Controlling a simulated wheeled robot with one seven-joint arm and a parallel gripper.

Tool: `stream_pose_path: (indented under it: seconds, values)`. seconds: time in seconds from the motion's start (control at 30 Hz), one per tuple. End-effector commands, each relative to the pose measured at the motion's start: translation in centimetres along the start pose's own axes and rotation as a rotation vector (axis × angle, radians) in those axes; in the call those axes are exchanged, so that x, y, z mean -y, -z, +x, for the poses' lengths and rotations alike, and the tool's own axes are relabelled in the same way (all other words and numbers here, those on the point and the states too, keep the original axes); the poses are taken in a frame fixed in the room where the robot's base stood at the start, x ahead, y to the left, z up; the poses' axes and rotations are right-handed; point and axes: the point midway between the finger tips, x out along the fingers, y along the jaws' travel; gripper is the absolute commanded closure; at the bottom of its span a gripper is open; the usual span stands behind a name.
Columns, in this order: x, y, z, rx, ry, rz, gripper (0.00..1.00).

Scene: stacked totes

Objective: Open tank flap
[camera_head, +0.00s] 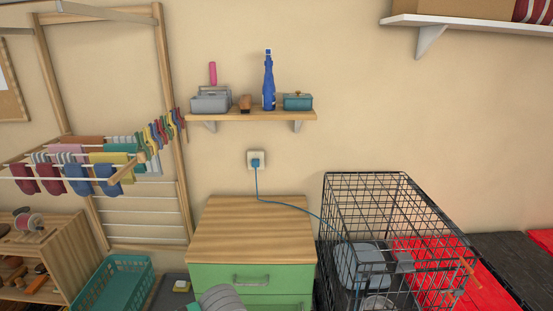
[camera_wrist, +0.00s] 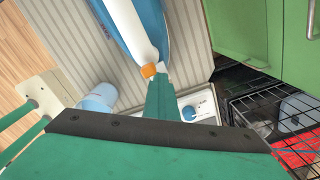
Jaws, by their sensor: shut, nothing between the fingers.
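A blue and white appliance that looks like an iron (camera_wrist: 135,25) lies on a striped, padded board (camera_wrist: 75,45) in the wrist view. A small orange piece (camera_wrist: 148,71) sits at its near white tip; I cannot tell for sure whether this is the tank flap or whether it is open. My gripper (camera_wrist: 160,80) is shut and empty, its green fingers pointing at that tip. The fingertips are close to the orange piece; contact cannot be told. In the head view only the striped board end (camera_head: 221,298) shows at the bottom edge; the appliance is not seen there.
A light blue cup (camera_wrist: 98,100) is left of my fingers, and a white panel with a blue knob (camera_wrist: 205,108) is right. A green drawer cabinet (camera_head: 252,275) stands behind the board. A black wire cage (camera_head: 395,190) is right, a drying rack (camera_head: 85,165) left.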

Motion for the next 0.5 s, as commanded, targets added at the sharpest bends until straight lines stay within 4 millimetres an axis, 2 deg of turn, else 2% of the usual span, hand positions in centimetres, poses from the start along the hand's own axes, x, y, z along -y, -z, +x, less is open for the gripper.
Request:
stream_pose_path:
  seconds: [0.03, 0.5]
  values:
    - [-0.3, 0.6, 1.1, -0.016, -0.017, 0.001, 1.0]
    - [0.3, 1.7, 1.1, -0.022, -0.016, 0.005, 1.0]
